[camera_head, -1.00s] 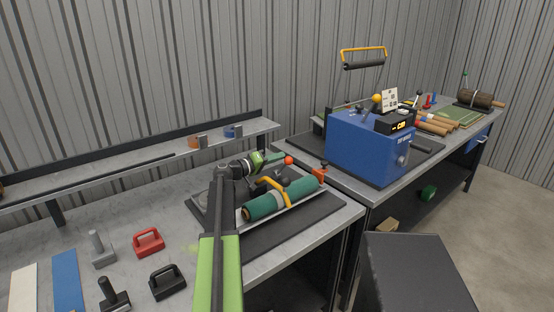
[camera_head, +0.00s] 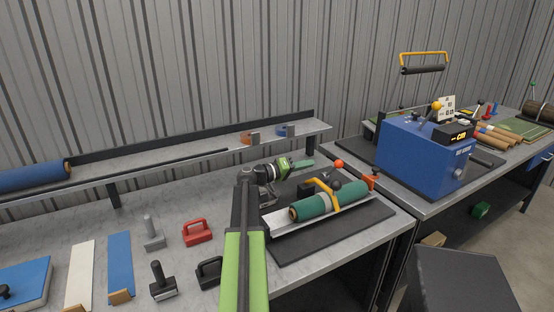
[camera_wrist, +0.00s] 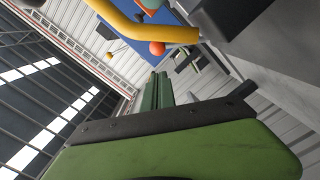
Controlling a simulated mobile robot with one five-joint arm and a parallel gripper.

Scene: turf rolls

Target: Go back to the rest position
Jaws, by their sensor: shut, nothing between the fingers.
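My gripper (camera_head: 303,164) is at the end of my green and black arm, in the middle of the head view, over the back of the near bench. It is shut with nothing between its fingers. In the wrist view its green fingers (camera_wrist: 158,92) lie together. A green turf roll (camera_head: 318,204) lies in a tray on a black mat (camera_head: 335,235), in front of and to the right of my gripper. A yellow arched handle (camera_head: 331,192) spans the roll. It also shows large at the top of the wrist view (camera_wrist: 150,30).
A blue machine (camera_head: 418,155) stands on the right bench. A red-orange ball (camera_head: 339,163) sits just right of my gripper. A shelf (camera_head: 200,155) runs behind. Red (camera_head: 198,232) and black (camera_head: 209,271) handled blocks stand left of my arm. A dark box (camera_head: 460,280) is at front right.

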